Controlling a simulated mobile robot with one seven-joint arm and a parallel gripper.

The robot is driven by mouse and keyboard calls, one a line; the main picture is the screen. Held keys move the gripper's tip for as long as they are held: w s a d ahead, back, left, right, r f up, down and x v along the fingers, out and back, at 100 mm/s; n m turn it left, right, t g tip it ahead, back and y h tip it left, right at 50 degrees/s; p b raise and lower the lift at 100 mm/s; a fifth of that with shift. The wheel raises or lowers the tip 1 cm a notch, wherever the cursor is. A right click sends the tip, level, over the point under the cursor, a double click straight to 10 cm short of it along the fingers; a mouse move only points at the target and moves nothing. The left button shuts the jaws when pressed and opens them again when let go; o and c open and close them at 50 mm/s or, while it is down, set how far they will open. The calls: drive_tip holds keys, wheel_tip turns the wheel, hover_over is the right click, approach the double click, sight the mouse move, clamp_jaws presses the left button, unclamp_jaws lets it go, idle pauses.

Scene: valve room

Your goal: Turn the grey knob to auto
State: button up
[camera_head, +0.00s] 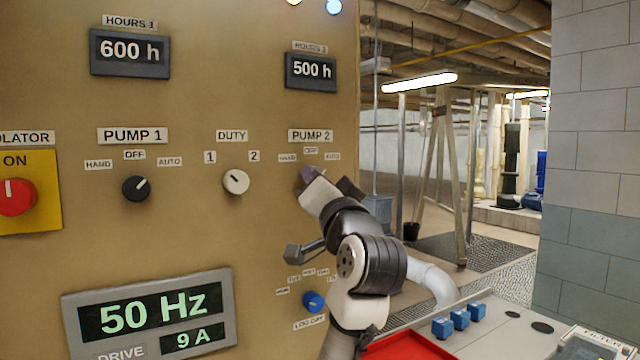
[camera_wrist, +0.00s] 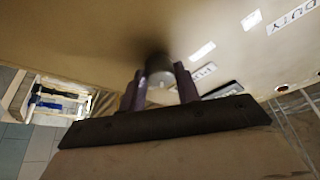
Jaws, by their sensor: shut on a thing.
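The PUMP 2 selector sits on the tan panel under its HAND, OFF and AUTO labels (camera_head: 310,152). My gripper (camera_head: 304,178) covers its knob in the head view. In the wrist view the grey knob (camera_wrist: 159,70) stands between my two dark purple fingers, which are shut on it. My gripper also shows there (camera_wrist: 160,86). The AUTO label (camera_head: 333,156) is at the upper right of the knob's place. Which label the knob's pointer faces cannot be told.
Left of my gripper are the white DUTY knob (camera_head: 236,181), the black PUMP 1 knob (camera_head: 136,188) and the red isolator knob (camera_head: 16,197). A blue knob (camera_head: 313,301) is below. Blue blocks (camera_head: 460,318) stand on a bench at the lower right.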

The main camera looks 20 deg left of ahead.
drive_tip(key=shift+r, duration=0.1)
idle(0.3)
drive_tip(key=o, duration=1)
drive_tip(key=shift+b+v, duration=2.9)
drive_tip(key=shift+v, duration=4.05)
